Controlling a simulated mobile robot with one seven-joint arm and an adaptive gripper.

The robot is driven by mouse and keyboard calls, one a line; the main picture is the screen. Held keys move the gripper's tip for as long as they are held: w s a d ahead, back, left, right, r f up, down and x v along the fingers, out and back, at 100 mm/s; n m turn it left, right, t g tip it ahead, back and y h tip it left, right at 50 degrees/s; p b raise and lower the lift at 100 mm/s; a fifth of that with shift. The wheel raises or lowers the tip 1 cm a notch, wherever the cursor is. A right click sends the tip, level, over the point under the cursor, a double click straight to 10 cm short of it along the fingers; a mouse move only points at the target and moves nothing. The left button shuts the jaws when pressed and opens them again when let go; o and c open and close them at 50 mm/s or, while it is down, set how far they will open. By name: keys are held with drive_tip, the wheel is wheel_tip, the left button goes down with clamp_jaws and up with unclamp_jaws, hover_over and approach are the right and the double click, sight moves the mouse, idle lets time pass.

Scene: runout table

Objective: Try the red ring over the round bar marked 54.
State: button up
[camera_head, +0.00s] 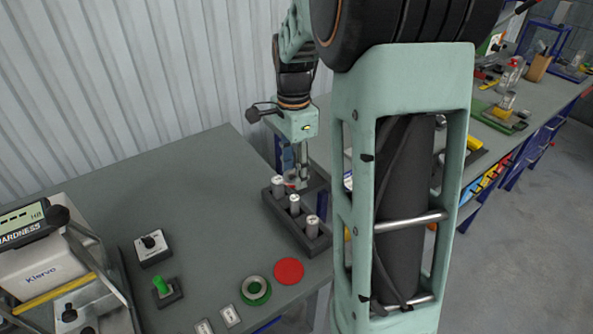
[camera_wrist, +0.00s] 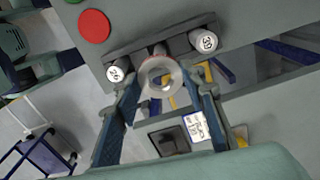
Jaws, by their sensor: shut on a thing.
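My gripper (camera_head: 297,183) is shut on a ring (camera_wrist: 162,66) above the rack's far end. A dark rack (camera_head: 318,246) holds three pale round bars: far (camera_head: 278,186), middle (camera_head: 294,204) and near (camera_head: 312,227). In the wrist view, one end bar reads 30 (camera_wrist: 204,41); the other end bar's mark (camera_wrist: 116,73) is too small to read surely. The ring partly hides the middle bar (camera_wrist: 158,50); whether they touch cannot be told.
A flat red disc (camera_head: 289,271) and a green disc with a grey ring on it (camera_head: 255,290) lie near the table's front. A hardness tester (camera_head: 45,265), a dial box (camera_head: 152,247) and a green-knobbed block (camera_head: 165,290) stand left. The table's back is clear.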

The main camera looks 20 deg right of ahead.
sight(294, 198)
idle(0.4)
drive_tip(key=shift+f+b, duration=1.8)
drive_tip(key=shift+f, duration=0.9)
drive_tip(key=shift+f+b, duration=0.3)
drive_tip(key=shift+f, duration=0.3)
drive_tip(key=o, duration=1.3)
drive_tip(key=shift+o, duration=0.2)
